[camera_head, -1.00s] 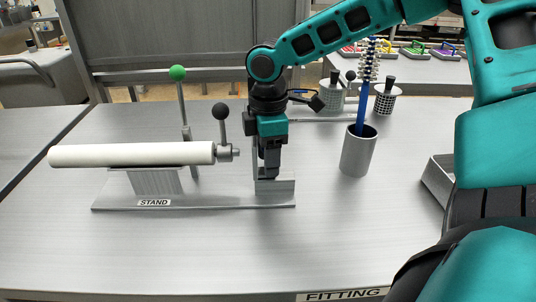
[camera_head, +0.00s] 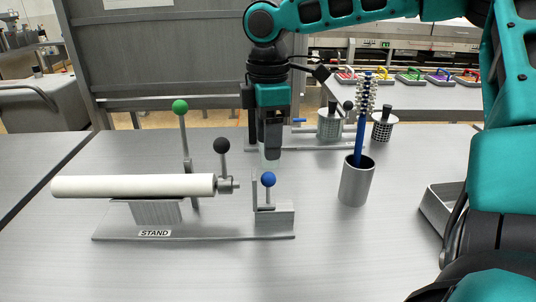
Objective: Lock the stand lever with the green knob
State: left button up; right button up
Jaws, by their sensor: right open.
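The stand (camera_head: 215,231) is on the metal table and holds a white roller (camera_head: 130,186) lying level. The lever with the green knob (camera_head: 180,107) stands nearly upright behind the roller. A lever with a black knob (camera_head: 222,146) rises at the roller's right end. A blue knob (camera_head: 268,180) stands on the block at the stand's right end. My right gripper (camera_head: 271,150) points down above the blue knob, open and empty, clear of it and to the right of the green knob. My left gripper is not in view.
A grey cup (camera_head: 357,182) with a blue brush (camera_head: 362,115) stands to the right. An open grey tray (camera_head: 442,203) is at the right edge. The table front is clear.

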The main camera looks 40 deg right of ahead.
aim_at(180, 107)
jog(key=k, duration=1.5)
